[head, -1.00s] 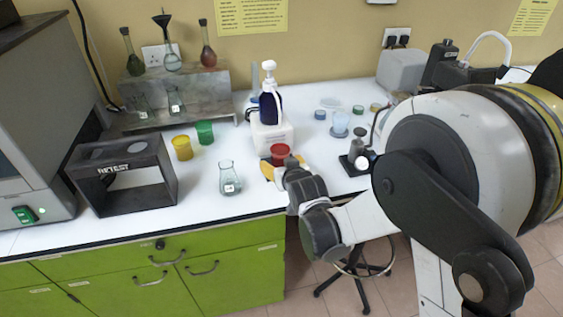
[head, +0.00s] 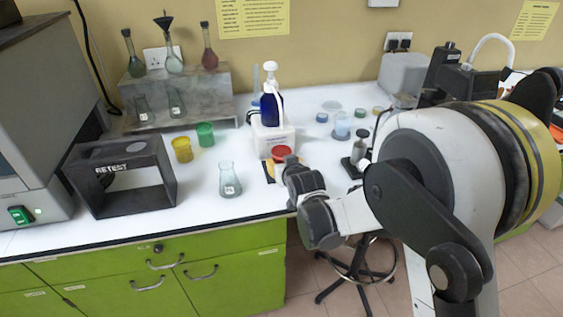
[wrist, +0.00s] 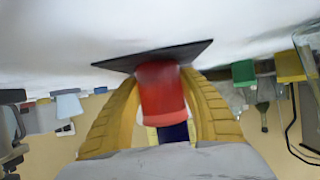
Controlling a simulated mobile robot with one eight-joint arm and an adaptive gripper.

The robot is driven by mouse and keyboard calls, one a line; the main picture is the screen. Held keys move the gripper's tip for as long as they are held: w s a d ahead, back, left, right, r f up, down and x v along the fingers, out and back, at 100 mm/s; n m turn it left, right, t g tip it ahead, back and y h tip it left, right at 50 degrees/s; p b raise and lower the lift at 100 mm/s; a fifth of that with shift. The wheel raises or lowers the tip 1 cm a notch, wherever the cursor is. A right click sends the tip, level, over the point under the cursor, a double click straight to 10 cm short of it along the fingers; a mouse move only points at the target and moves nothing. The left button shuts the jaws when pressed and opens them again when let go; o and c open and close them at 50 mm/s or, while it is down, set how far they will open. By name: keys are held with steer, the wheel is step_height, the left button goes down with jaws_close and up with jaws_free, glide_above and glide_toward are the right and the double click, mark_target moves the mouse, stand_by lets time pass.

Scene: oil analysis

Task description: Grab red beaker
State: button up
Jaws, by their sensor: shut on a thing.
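The red beaker (head: 281,153) stands in front of the white box on the bench in the head view. In the wrist view the red beaker (wrist: 161,90) fills the middle, between the two yellow fingers of my gripper (wrist: 162,100). My gripper (head: 279,166) is shut on it, with a finger on each side. A dark flat pad (wrist: 150,55) lies at the beaker's base end in the wrist view. I cannot tell whether the beaker touches it. My arm's wrist hides part of the gripper in the head view.
A clear flask (head: 229,181) stands left of my gripper. Yellow (head: 182,150) and green (head: 205,134) beakers are further left, beside a black frame (head: 122,178). A blue bottle (head: 271,106) stands on the white box (head: 272,140) behind. The bench's front edge is close.

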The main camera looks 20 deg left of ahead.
mark_target(281, 148)
steer(key=shift+r, duration=0.2)
steer(key=shift+r+p, duration=0.65)
steer(key=shift+r, duration=0.2)
steer(key=shift+w+d+r+p, duration=0.15)
steer(key=shift+r+p, duration=0.2)
steer(key=shift+r, duration=0.3)
steer(key=shift+s+d+r+p, duration=0.1)
steer(key=shift+r+p, duration=0.25)
steer(key=shift+r, duration=0.25)
steer(key=w+d+r+p, duration=0.3)
steer(key=d+r, duration=0.3)
steer(key=d, duration=0.4)
steer(key=shift+w+d+r+p, duration=0.2)
steer(key=shift+d+p, duration=0.05)
steer(key=shift+p, duration=0.25)
